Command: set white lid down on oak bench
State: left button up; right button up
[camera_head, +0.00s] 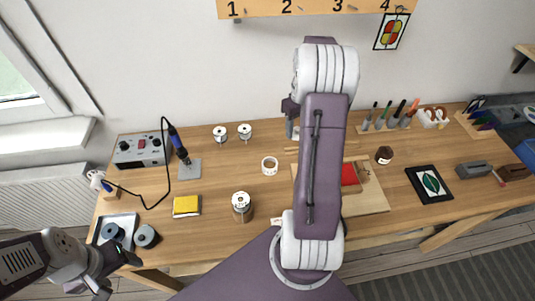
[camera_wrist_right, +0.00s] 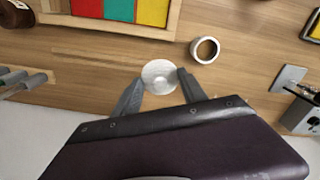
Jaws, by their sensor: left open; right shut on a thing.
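The white lid (camera_wrist_right: 158,77) is a pale round disc between the two fingertips of my right gripper (camera_wrist_right: 160,80) in the right wrist view. The oak bench (camera_wrist_right: 95,60) is beneath it, with bare wood around the lid. I cannot tell whether the lid touches the bench. My left gripper (camera_head: 117,275) is open and empty at the lower left, by the front edge of the bench.
A white tape ring (camera_wrist_right: 205,49) lies beside the lid. A wooden frame with coloured panes (camera_wrist_right: 120,10) is on the other side.

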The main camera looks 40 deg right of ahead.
jog(key=shift+w+d+f+b, duration=0.1)
jog(key=shift+f+b, duration=0.05)
jog(key=shift+f, duration=0.3)
jog(key=shift+w+f+b, duration=0.1)
jog(key=shift+f+b, duration=0.05)
jog(key=shift+f, duration=0.3)
jog(key=shift+s, duration=0.1)
jog(key=shift+w, duration=0.3)
jog(key=w+a+f, duration=0.1)
jog(key=w+f, duration=0.1)
jog(key=w, duration=0.1)
jog(key=w+a+f+p, duration=0.1)
jog(key=w+f, duration=0.1)
jog(key=w, duration=0.1)
jog(key=w+a+f+p, duration=0.1)
jog(key=w+f, duration=0.1)
jog(key=w, duration=0.1)
jog(key=shift+w+a+f, duration=0.15)
jog(key=shift+w+a, duration=0.2)
jog(key=shift+w+a+f, duration=0.15)
jog(key=shift+w+f, duration=0.1)
jog(key=shift+w, duration=0.1)
notch_tip(320, 180, down, 4)
jog(key=shift+s+r, duration=0.1)
pick_arm(q)
jog(key=shift+s+d+r, duration=0.1)
jog(key=shift+r, duration=0.1)
